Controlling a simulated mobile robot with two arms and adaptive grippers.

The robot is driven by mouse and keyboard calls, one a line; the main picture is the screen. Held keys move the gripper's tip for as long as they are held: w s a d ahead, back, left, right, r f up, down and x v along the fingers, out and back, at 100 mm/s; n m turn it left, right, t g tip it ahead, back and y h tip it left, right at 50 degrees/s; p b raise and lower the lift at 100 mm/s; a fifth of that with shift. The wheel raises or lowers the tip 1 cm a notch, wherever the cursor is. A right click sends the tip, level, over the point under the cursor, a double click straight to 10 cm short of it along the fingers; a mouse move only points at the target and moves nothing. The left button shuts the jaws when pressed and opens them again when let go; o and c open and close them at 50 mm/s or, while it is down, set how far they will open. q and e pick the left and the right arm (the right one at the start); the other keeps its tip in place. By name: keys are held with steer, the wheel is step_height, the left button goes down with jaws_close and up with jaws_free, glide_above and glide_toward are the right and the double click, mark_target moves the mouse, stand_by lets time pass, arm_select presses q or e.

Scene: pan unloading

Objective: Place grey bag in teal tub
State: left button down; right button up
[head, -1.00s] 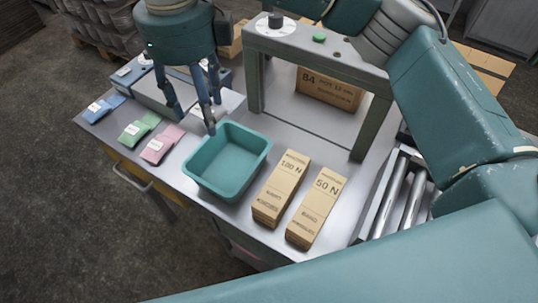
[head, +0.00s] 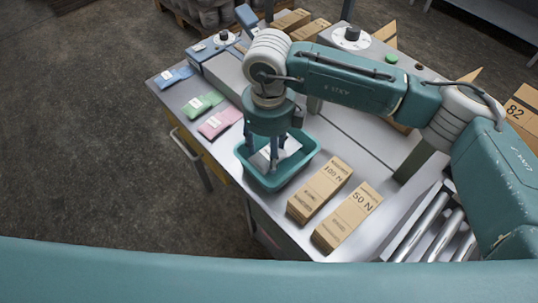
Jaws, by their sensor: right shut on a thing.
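The teal tub (head: 304,166) stands on the metal table near its front edge, left of two tan boxes. My right gripper (head: 272,160) points down into the tub from above, with its fingertips inside the rim. It is shut on the grey bag (head: 288,147), which shows only as a small pale patch between and behind the fingers, within the tub's outline. I cannot tell whether the bag touches the tub floor. My left gripper is not in view.
Blue (head: 174,77), green (head: 203,103) and pink (head: 220,122) bags lie left of the tub. Tan boxes marked 100 N (head: 320,190) and 50 N (head: 347,217) stand close on its right. Rollers (head: 428,232) are farther right.

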mark_target(269, 153)
step_height(269, 153, down, 4)
steer(key=shift+r+p, duration=0.25)
steer(key=shift+p, duration=0.35)
steer(key=shift+f, duration=0.2)
steer(key=shift+f, duration=0.15)
steer(key=shift+f+b, duration=0.1)
steer(key=shift+b, duration=0.25)
steer(key=o, duration=1.2)
steer(key=shift+o, duration=0.2)
